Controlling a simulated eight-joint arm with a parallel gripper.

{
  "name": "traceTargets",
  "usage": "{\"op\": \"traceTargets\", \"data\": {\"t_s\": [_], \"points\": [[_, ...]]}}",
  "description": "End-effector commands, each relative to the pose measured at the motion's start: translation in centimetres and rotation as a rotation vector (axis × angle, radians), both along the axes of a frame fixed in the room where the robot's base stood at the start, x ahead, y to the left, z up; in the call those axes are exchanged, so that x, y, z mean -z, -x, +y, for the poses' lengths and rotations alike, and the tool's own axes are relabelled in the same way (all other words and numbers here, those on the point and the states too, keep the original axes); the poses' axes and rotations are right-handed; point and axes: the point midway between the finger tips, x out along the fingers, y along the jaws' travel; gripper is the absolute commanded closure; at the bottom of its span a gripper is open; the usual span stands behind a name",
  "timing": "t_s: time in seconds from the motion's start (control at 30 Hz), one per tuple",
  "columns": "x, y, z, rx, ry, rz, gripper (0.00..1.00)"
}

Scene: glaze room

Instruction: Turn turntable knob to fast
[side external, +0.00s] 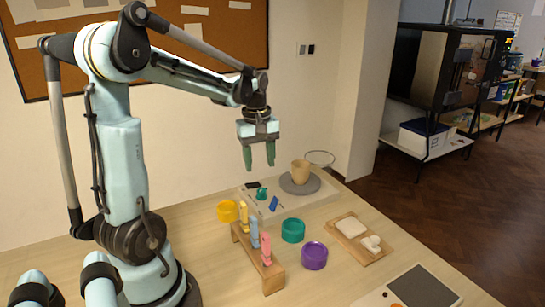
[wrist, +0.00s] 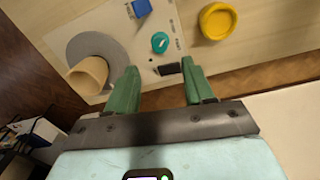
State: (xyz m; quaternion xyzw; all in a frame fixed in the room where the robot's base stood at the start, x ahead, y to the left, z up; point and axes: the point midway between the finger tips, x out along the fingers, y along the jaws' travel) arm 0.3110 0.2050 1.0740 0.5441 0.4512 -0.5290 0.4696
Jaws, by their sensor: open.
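The teal turntable knob (side external: 262,193) sits on a pale panel (side external: 318,200); it also shows in the wrist view (wrist: 160,42), with a small white mark whose setting I cannot read. The grey round turntable (side external: 300,188) is beside it on the same panel, bearing a tan cup (side external: 300,171); the wrist view shows the turntable (wrist: 82,45) and cup (wrist: 88,76) too. My gripper (side external: 259,167) hangs above the knob, fingers down, open and empty. In the wrist view, its green fingertips (wrist: 160,69) are apart, with the knob just beyond the gap between them.
A blue rocker-like part (side external: 274,203) and a black part (side external: 252,185) flank the knob. A yellow pot (side external: 227,211), teal pot (side external: 293,230) and purple pot (side external: 314,255) stand nearby. A wooden rack (side external: 264,268) holds colored tools. A board (side external: 360,240) carries pale lumps.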

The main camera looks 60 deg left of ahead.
Motion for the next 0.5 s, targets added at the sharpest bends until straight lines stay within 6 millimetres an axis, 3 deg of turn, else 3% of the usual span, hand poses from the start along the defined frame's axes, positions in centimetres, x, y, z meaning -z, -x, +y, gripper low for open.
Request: {"op": "traceTargets", "data": {"t_s": [0.5], "points": [[7.3,-0.3,-0.1,0.002,-0.002,-0.001,0.48]]}}
